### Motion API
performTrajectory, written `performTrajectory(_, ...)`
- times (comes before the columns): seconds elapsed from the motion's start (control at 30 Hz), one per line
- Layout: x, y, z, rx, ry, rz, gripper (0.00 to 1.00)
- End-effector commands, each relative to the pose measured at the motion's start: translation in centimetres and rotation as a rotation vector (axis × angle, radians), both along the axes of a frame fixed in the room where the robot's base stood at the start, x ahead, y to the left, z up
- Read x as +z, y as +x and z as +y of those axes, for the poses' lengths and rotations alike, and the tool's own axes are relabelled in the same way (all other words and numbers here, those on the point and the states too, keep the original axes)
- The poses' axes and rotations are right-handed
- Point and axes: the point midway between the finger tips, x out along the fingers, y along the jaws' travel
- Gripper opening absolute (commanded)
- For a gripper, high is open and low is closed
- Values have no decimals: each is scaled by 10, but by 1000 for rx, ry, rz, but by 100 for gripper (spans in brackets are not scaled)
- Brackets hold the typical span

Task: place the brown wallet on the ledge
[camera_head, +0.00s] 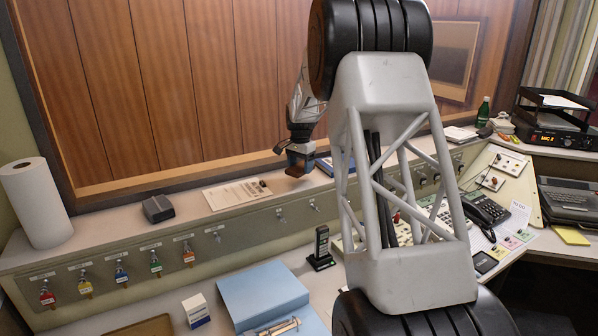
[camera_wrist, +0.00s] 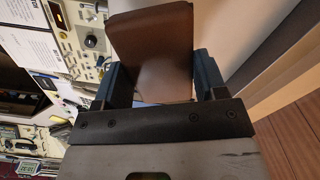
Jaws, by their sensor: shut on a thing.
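The brown wallet (camera_wrist: 152,50) is held between the two blue-grey fingers of my gripper (camera_wrist: 155,80) in the wrist view. In the head view the wallet (camera_head: 297,170) is a small brown shape below my gripper (camera_head: 299,158), just over or at the ledge (camera_head: 135,205). I cannot tell whether it touches the surface. The ledge is the long pale shelf under the wood-panelled window frame. My large arm links hide part of the ledge and console behind them.
A blue folder (camera_head: 322,167) lies right beside my gripper. Keys with coloured tags hang below the ledge. A green bottle (camera_head: 483,112) stands farther right.

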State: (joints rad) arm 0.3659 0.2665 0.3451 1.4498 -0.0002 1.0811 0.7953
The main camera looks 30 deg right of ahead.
Motion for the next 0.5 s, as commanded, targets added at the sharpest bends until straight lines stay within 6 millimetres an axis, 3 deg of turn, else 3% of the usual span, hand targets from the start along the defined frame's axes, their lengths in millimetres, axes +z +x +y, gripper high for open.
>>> performTrajectory(0.2,-2,23,-9,0,-1,-1,40)
performTrajectory(0.5,-2,33,-12,0,-1,-1,40)
